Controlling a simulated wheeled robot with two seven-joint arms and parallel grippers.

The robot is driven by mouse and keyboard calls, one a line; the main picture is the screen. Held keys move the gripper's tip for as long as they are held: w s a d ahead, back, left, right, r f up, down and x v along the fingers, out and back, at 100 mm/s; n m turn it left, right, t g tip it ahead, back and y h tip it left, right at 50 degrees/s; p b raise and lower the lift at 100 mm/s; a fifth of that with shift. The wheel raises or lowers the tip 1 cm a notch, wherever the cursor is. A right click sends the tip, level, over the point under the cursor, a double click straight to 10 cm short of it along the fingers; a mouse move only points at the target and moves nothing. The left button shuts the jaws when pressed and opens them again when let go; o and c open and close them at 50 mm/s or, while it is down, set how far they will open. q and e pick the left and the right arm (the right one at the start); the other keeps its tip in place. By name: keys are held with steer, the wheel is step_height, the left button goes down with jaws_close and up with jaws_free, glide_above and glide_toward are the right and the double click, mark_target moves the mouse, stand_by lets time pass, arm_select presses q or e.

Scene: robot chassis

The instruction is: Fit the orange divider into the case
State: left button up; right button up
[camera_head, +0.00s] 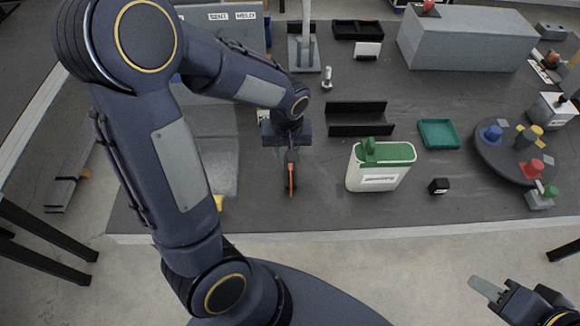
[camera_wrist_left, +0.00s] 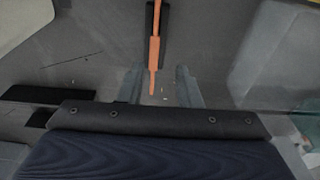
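The orange divider (camera_head: 291,178) shows as a thin upright strip below my left gripper in the head view. It also shows in the left wrist view (camera_wrist_left: 154,50), with a black piece beside its far end. My left gripper (camera_wrist_left: 160,88) has its two fingers apart, and the near end of the divider lies between them with gaps at both sides. The arm hides most of this gripper in the head view. My right gripper (camera_head: 488,287) is at the lower right, away from the table; its finger gap is unclear. I cannot tell for sure which container is the case; a black compartmented tray (camera_head: 344,32) lies at the back.
A white and green box (camera_head: 372,180) stands right of the divider, with a black channel (camera_head: 358,131) behind it. A teal tray (camera_head: 439,146), small black cube (camera_head: 438,187) and round dark stand (camera_head: 500,165) are farther right. A grey block (camera_head: 465,45) is at the back.

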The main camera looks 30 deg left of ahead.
arm_select(q)
steer(key=f, duration=0.6)
steer(key=shift+w+d+f, duration=0.1)
steer(key=shift+w+d, duration=0.15)
steer(key=shift+w, duration=0.1)
steer(key=shift+c, duration=0.4)
jaws_close()
